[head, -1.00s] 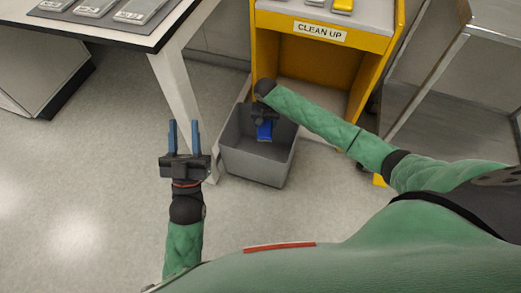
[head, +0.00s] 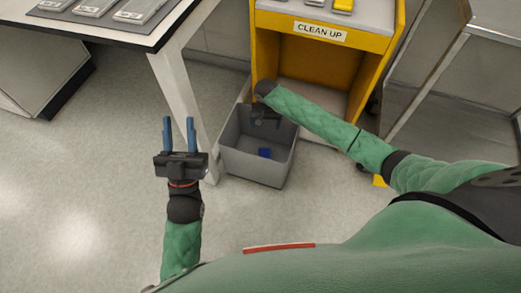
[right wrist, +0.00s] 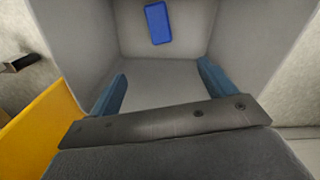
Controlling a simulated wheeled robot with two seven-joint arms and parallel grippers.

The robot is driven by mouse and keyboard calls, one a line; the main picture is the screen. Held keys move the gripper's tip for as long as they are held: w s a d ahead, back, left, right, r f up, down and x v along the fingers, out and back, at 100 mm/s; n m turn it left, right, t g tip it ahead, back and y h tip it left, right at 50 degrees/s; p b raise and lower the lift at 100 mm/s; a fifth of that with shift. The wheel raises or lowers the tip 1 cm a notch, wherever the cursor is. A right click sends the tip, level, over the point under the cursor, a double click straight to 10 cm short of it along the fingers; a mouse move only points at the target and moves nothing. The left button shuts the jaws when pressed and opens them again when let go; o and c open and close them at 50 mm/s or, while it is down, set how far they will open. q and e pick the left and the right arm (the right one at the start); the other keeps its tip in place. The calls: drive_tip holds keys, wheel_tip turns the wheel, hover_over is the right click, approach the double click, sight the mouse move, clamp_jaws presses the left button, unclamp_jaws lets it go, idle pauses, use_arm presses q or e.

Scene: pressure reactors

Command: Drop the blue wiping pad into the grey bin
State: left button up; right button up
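The blue wiping pad (head: 264,152) lies inside the grey bin (head: 258,170), low down in it. The right wrist view shows the pad (right wrist: 158,23) inside the bin, apart from my fingers. My right gripper (right wrist: 165,88) is open and empty, its two blue fingers spread, pointing down into the bin. In the head view my right gripper (head: 265,117) is over the bin's far part, its fingers hard to see. My left gripper (head: 179,135) is open and empty, left of the bin, above the floor.
A yellow cart (head: 330,60) labelled "CLEAN UP" stands just behind the bin. A white table (head: 120,30) with a leg close to the bin is on the left. A metal shelf unit (head: 440,90) is on the right. The floor at the left is clear.

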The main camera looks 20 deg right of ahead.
use_arm(q)
drive_tip(key=w+d+f+g+p, duration=0.1)
drive_tip(key=w+f+g, duration=0.1)
drive_tip(key=f, duration=0.7)
drive_tip(key=w+d+f+g+y, duration=0.1)
drive_tip(key=f+g, duration=0.3)
drive_tip(key=f, duration=0.4)
drive_tip(key=shift+w+f+g+y+p, duration=0.3)
drive_tip(key=shift+w+f+p, duration=0.05)
drive_tip(key=shift+w, duration=0.1)
use_arm(e)
wheel_tip(320, 180, up, 8)
drive_tip(key=shift+f, duration=0.15)
